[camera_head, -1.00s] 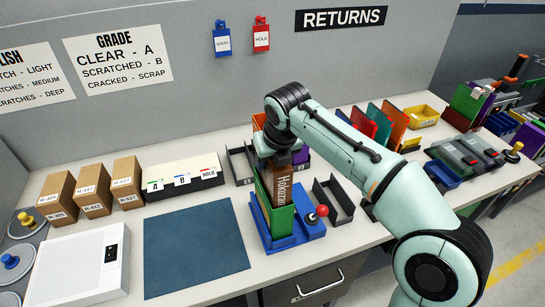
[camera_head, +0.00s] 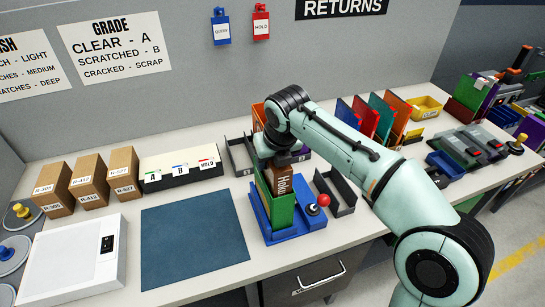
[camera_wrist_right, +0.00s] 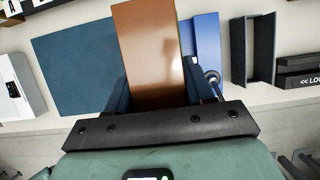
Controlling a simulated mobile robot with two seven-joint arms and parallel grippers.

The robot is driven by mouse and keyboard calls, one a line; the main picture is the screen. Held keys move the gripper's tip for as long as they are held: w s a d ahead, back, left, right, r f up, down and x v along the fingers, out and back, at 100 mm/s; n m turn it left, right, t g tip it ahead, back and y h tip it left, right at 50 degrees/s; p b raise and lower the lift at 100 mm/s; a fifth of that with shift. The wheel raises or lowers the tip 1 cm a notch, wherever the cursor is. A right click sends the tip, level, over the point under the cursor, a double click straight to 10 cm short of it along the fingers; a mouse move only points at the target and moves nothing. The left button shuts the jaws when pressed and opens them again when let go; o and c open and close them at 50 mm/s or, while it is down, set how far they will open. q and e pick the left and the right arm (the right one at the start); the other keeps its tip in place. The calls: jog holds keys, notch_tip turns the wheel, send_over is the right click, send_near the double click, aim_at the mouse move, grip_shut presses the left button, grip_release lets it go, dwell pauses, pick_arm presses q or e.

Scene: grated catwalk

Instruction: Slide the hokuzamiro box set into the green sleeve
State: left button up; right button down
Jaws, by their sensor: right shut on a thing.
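The brown hokuzamiro box set (camera_head: 281,184) stands upright with its lower part inside the green sleeve (camera_head: 279,213); only its upper part shows, with white lettering on the spine. The sleeve stands upright in a blue holder (camera_head: 300,231) on the bench. My right gripper (camera_head: 279,162) is above the sleeve, shut on the top of the box set. In the right wrist view the brown face of the box set (camera_wrist_right: 148,50) lies between the two dark fingers (camera_wrist_right: 155,88). The sleeve's inside is hidden. My left gripper is not in view.
A red-knobbed lever (camera_head: 319,203) stands at the holder's right. A blue mat (camera_head: 193,246) lies clear to the left. Dark open trays (camera_head: 339,193) are close on the right and behind. Coloured upright panels (camera_head: 375,118) stand farther right.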

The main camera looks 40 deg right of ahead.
jog(key=shift+f+b, duration=0.35)
jog(key=shift+f, duration=0.2)
grip_release()
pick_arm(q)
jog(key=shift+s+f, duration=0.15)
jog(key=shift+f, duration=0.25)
pick_arm(e)
notch_tip(320, 180, up, 4)
jog(key=p, duration=0.4)
jog(key=shift+r, duration=0.2)
jog(key=shift+r+p, duration=1.55)
jog(key=shift+r, duration=0.3)
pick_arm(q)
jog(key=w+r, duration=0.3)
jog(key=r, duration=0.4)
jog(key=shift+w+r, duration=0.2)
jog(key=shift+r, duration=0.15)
pick_arm(e)
jog(key=shift+f, duration=0.1)
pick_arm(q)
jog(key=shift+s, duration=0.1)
